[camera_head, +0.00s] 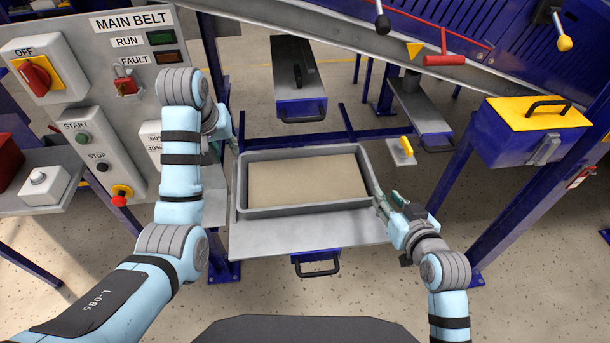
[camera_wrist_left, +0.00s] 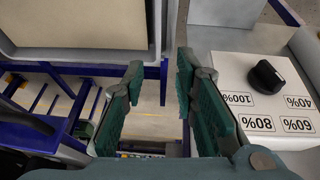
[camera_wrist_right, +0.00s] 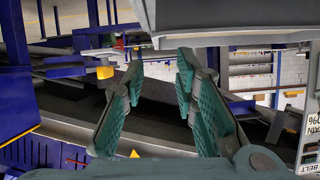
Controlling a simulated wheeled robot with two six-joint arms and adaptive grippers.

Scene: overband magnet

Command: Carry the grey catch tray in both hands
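The grey catch tray (camera_head: 300,211), a shallow rectangle with a beige inside, rests level on a grey shelf in the head view. My left gripper (camera_head: 231,143) is at its left side, partly hidden by my own arm. In the left wrist view the tray (camera_wrist_left: 80,53) is at the upper left, and the left gripper (camera_wrist_left: 160,70) is open with its side wall beyond the gap. My right gripper (camera_head: 382,200) is at the tray's right side. In the right wrist view the right gripper (camera_wrist_right: 160,65) is open, with the tray (camera_wrist_right: 220,22) above and beyond the fingertips. Contact cannot be told.
The shelf (camera_head: 300,235) is bare in front of the tray. A control panel (camera_head: 120,110) with switches stands close on the left. A blue box with a yellow lid (camera_head: 525,113) and blue posts are on the right. The conveyor frame (camera_head: 350,45) slopes overhead behind.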

